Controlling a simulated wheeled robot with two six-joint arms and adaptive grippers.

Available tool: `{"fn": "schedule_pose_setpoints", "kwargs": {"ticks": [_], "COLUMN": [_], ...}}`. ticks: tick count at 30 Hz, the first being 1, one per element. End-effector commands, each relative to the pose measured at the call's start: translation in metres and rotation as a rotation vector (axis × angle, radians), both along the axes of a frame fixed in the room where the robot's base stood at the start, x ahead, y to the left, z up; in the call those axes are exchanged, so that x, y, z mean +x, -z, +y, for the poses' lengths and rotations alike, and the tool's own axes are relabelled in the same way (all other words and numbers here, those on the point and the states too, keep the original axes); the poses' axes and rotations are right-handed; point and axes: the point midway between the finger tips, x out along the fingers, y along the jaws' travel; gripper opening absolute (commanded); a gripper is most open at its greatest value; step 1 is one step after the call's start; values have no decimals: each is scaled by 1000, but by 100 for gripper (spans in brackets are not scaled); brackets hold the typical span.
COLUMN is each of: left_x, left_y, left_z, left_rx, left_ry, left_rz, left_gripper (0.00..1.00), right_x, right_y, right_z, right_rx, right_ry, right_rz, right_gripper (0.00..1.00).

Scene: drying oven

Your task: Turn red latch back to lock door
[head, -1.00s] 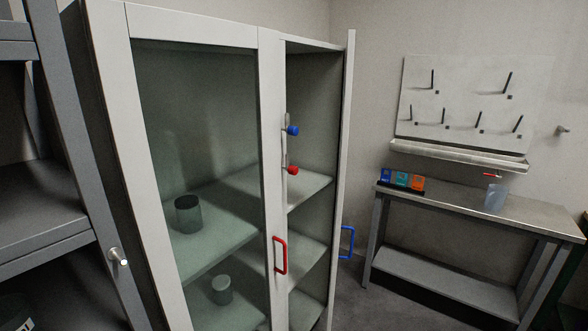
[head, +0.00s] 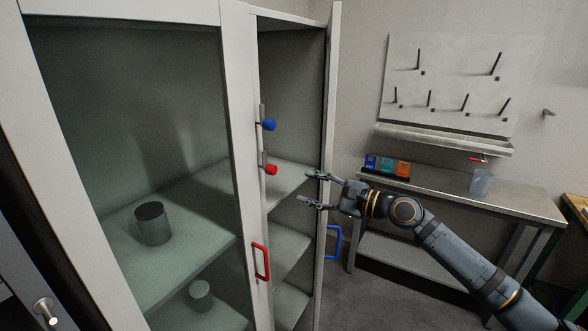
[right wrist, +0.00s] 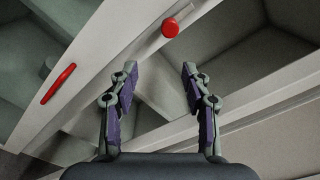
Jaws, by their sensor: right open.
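The red latch (head: 270,169) is a small red knob on the inner edge of the cabinet's left door frame, below the blue latch knob (head: 268,125). It also shows in the right wrist view as a red knob (right wrist: 170,28) on a pale bar, beyond the fingertips. My right gripper (head: 314,189) is open and empty, to the right of the red latch and slightly lower, apart from it. In the right wrist view my right gripper (right wrist: 158,80) has its two fingers spread. My left gripper is not in view.
The left door has a red handle (head: 261,262). The right door (head: 331,120) stands open, with a blue handle (head: 333,242). Cans (head: 153,224) stand on the shelves behind glass. A metal table (head: 480,190) and a pegboard (head: 450,85) are at right.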

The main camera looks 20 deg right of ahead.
Motion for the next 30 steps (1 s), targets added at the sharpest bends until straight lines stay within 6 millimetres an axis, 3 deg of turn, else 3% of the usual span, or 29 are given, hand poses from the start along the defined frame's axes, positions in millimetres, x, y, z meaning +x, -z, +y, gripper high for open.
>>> {"fn": "schedule_pose_setpoints", "kwargs": {"ticks": [3,13,30], "left_x": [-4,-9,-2], "left_y": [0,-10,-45], "left_z": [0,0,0], "left_rx": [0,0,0], "left_ry": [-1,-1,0], "left_rz": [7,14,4], "left_gripper": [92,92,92], "right_x": [-6,3,67], "right_y": [-22,-28,-26], "right_z": [6,12,62], "right_rx": [76,93,89], "right_ry": [-24,-28,-25], "right_rz": [20,16,21], "right_gripper": [48,48,48]}}
